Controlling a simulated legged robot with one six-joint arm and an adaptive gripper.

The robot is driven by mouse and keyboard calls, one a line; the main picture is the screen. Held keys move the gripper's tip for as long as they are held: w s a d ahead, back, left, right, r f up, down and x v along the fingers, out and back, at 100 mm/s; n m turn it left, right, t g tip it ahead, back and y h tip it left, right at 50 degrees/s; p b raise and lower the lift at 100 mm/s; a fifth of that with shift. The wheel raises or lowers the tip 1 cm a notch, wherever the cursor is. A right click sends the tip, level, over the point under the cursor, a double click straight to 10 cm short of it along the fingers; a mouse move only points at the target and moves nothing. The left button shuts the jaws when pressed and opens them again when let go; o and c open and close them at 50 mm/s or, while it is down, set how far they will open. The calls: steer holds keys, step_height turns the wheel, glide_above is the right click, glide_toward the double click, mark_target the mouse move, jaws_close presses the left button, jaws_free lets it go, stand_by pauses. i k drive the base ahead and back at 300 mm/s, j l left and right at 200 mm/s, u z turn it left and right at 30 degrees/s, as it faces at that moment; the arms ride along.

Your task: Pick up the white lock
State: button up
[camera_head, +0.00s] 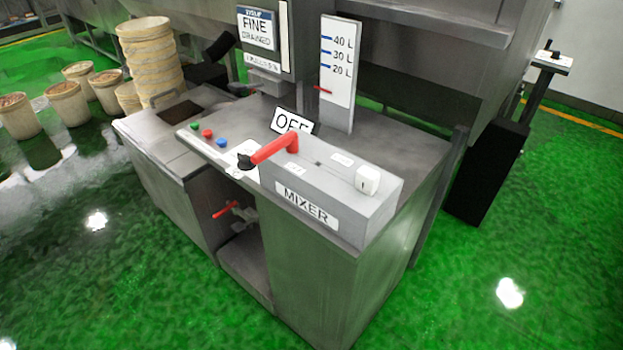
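The white lock (367,180) is a small white block with a dark mark on its front. It sits on top of the grey mixer box (335,212), near its right end. A red lever (274,149) is on the same box, to the left of the lock, with its handle pointing left.
The box stands on a metal cabinet (308,285). Green, red and blue buttons (207,133) lie left of the lever. A level gauge (338,75) rises behind. Buckets (152,60) stand at the back left. The green floor (480,300) in front is clear.

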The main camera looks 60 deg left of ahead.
mark_target(367, 181)
steer(key=i+u, duration=0.15)
steer(key=u, duration=0.25)
steer(key=i+u, duration=0.15)
steer(key=u, duration=0.25)
steer(key=i+u, duration=0.15)
steer(key=u, duration=0.2)
steer(key=i+u, duration=0.15)
steer(key=u, duration=0.25)
steer(key=i+u, duration=0.35)
steer(key=i+l+u, duration=0.15)
steer(key=u, duration=0.2)
steer(key=i+l+u, duration=0.2)
steer(key=u, duration=0.15)
